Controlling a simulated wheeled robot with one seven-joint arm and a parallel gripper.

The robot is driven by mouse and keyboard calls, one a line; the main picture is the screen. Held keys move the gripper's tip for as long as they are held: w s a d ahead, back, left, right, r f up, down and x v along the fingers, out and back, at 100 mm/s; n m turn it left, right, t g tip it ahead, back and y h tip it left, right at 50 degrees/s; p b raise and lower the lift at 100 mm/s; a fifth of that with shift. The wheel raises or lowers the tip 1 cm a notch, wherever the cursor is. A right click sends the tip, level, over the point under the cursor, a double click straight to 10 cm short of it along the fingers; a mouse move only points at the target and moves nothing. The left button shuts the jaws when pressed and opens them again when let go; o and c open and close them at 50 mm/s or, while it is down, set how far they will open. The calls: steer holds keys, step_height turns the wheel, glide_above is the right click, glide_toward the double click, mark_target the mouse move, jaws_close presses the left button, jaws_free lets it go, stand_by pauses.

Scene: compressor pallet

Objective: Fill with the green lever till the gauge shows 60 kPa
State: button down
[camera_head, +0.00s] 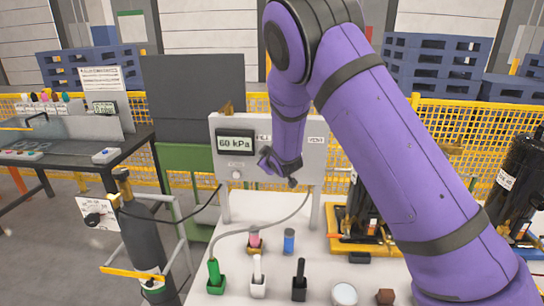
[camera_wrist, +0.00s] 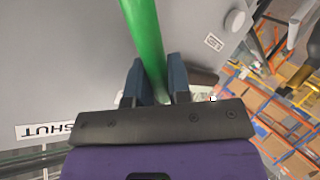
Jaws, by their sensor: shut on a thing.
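The gauge (camera_head: 235,143) on the grey panel (camera_head: 315,160) reads 60 kPa in the head view. My gripper (camera_head: 275,165) is at the front of this panel, just right of the gauge. In the wrist view, my gripper (camera_wrist: 157,84) has its two dark fingers closed around the green lever (camera_wrist: 145,40), one on each side. The lever is hidden behind my gripper in the head view. An upside-down SHUT label (camera_wrist: 45,131) shows on the panel in the wrist view. The panel's other labels are partly covered or too small to read surely.
The white table (camera_head: 325,225) below holds a green fitting (camera_head: 214,275) with a hose, a white one (camera_head: 257,280), a black one (camera_head: 299,282) and a blue cylinder (camera_head: 289,241). A dark gas bottle (camera_head: 143,240) stands left. Black-and-yellow equipment (camera_head: 362,215) stands right.

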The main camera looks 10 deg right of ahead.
steer(key=shift+w+a+f+n, duration=0.1)
steer(key=shift+a+f+n, duration=0.2)
steer(key=shift+f, duration=0.05)
stand_by(0.3)
steer(key=c, duration=1.1)
jaws_free()
steer(key=v, duration=1)
steer(key=shift+s+a+r, duration=0.1)
steer(key=shift+s+r, duration=0.2)
steer(key=shift+r, duration=0.05)
